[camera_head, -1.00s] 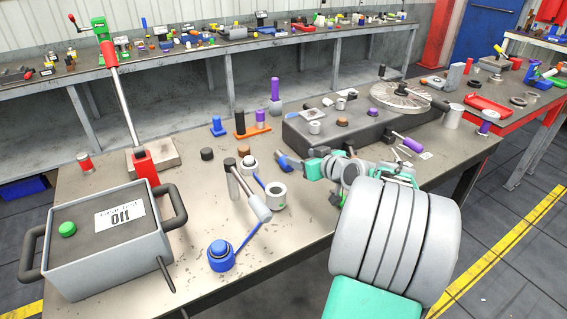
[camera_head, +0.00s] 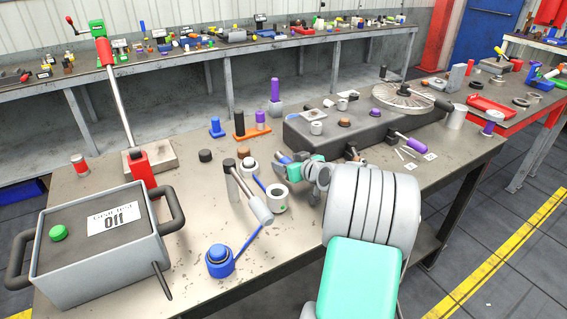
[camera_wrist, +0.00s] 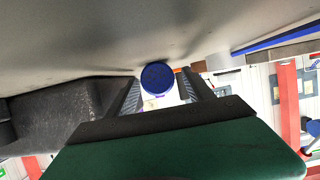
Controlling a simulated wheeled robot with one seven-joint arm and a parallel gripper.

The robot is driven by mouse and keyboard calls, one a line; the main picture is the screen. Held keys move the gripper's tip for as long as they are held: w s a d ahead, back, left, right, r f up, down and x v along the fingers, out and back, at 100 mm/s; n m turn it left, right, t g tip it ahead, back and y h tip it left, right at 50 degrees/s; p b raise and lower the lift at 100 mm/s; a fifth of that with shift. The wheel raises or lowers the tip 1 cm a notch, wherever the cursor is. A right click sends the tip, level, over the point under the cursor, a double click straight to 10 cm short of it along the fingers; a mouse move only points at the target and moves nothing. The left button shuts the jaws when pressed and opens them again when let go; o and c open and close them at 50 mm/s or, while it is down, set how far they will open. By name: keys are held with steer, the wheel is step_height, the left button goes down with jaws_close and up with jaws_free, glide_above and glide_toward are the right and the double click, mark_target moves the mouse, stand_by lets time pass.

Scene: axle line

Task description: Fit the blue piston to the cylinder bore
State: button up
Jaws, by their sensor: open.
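A blue round face, likely the piston's end (camera_wrist: 158,76), shows between my fingertips in the wrist view. My gripper (camera_wrist: 168,92) is open, with its fingers either side of it; contact is unclear. In the head view my gripper (camera_head: 284,158) points left, low over the bench, with blue at its tip. A short grey cylinder with an open top, likely the one with the bore (camera_head: 279,200), stands upright on the bench just in front of and below my gripper. My arm hides the bench to its right.
A dark block (camera_head: 340,131) lies behind my gripper. A grey box (camera_head: 105,250) fills the front left.

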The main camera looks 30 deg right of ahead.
steer(key=shift+c, duration=0.3)
jaws_close()
stand_by(0.4)
